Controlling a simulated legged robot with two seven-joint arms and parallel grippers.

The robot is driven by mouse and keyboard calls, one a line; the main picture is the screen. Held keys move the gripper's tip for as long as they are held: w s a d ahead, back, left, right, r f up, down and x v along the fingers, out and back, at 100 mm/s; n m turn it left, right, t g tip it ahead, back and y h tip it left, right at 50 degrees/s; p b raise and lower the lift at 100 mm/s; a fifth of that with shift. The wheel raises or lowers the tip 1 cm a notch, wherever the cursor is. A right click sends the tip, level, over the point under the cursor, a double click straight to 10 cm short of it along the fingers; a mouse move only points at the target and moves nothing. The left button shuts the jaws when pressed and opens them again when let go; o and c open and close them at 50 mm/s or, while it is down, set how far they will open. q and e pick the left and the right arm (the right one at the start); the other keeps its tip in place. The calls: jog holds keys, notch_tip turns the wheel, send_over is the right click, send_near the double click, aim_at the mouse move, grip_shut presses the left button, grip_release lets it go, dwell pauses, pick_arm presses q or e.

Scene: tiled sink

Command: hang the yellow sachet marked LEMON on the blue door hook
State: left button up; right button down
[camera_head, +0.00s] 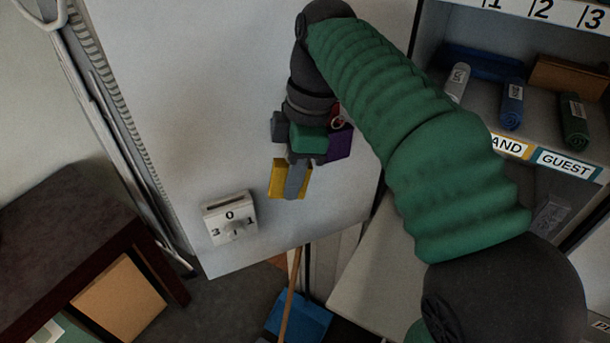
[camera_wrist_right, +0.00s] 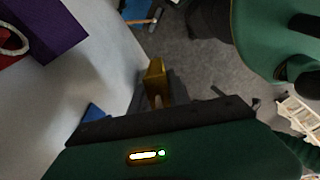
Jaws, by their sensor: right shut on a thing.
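The yellow sachet (camera_head: 277,178) is in my right gripper (camera_head: 294,180), in front of the white door panel. The grey fingers cover its middle, and no LEMON marking is readable. In the right wrist view the sachet (camera_wrist_right: 155,78) shows edge-on between the fingers of my right gripper (camera_wrist_right: 160,98). A small blue shape (camera_wrist_right: 95,112) lies against the white panel in the wrist view; it may be the blue hook, but my gripper partly hides it. No blue hook shows on the door in the head view. My left gripper is out of view.
A purple sachet (camera_head: 340,142) hangs at a red hook (camera_head: 337,119) close beside my right gripper. A white dial box (camera_head: 230,218) sits on the panel below left. Labelled shelves (camera_head: 470,115) with rolled items stand at right. A blue dustpan (camera_head: 300,316) is below.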

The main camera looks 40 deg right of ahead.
aim_at(283, 160)
jog(key=shift+w+a+r, duration=0.1)
jog(key=shift+w+a, duration=0.45)
jog(key=shift+w, duration=0.2)
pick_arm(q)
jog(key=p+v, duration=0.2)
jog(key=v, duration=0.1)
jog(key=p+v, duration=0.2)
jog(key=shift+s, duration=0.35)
pick_arm(e)
jog(key=w+d, duration=0.1)
jog(key=w, duration=0.1)
jog(key=w+d+f, duration=0.1)
jog(key=w+d, duration=0.1)
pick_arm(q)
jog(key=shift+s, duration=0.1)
pick_arm(e)
jog(key=shift+f, duration=0.1)
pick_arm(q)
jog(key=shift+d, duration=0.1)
pick_arm(e)
jog(key=c, duration=1.2)
grip_release()
